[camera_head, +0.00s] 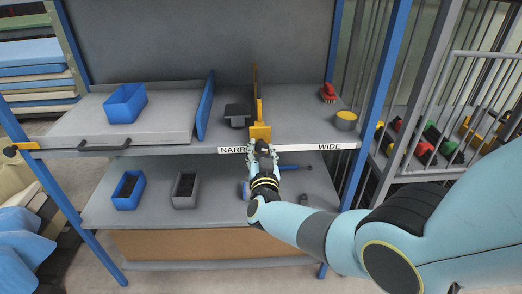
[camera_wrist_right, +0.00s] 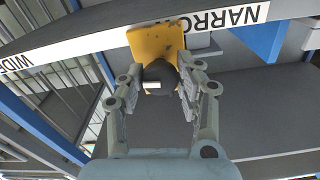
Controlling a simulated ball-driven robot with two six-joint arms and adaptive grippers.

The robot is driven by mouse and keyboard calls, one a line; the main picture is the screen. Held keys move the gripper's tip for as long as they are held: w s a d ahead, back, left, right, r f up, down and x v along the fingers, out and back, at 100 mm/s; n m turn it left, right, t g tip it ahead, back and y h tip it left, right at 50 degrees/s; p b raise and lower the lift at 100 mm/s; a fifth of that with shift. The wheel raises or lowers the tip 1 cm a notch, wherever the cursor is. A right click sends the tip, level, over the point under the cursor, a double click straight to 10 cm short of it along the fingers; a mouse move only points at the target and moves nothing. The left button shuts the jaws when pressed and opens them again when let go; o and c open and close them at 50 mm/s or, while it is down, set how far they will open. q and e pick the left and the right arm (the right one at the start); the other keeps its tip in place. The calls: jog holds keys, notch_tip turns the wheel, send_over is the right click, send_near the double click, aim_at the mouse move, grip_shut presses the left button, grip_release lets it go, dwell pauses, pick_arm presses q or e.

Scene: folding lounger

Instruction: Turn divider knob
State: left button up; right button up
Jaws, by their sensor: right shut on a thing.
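The divider knob (camera_wrist_right: 158,76) is a dark round knob with a white mark, on a yellow bracket (camera_wrist_right: 152,42) at the shelf's front edge. The bracket also shows in the head view (camera_head: 260,132), at the foot of an upright yellow divider (camera_head: 256,98). It sits between the labels NARROW (camera_head: 232,150) and WIDE (camera_head: 329,147). My right gripper (camera_wrist_right: 160,84) is shut on the knob, one finger on each side. In the head view my right gripper (camera_head: 262,152) partly hides the knob. My left gripper is not in view.
A blue upright panel (camera_head: 205,106) and a dark bin (camera_head: 238,114) stand left of the divider. A yellow tin (camera_head: 346,120) and a red brush (camera_head: 328,93) stand right. The lower shelf holds a blue bin (camera_head: 129,190) and a grey bin (camera_head: 186,190).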

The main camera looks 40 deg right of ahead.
jog(key=shift+s+f, duration=0.15)
jog(key=shift+f, duration=0.1)
jog(key=o, duration=0.9)
jog(key=shift+o, duration=1.2)
jog(key=shift+r, duration=0.15)
jog(key=shift+a, duration=0.1)
jog(key=v, duration=1.1)
jog(key=shift+s, duration=0.4)
jog(key=shift+a, duration=0.1)
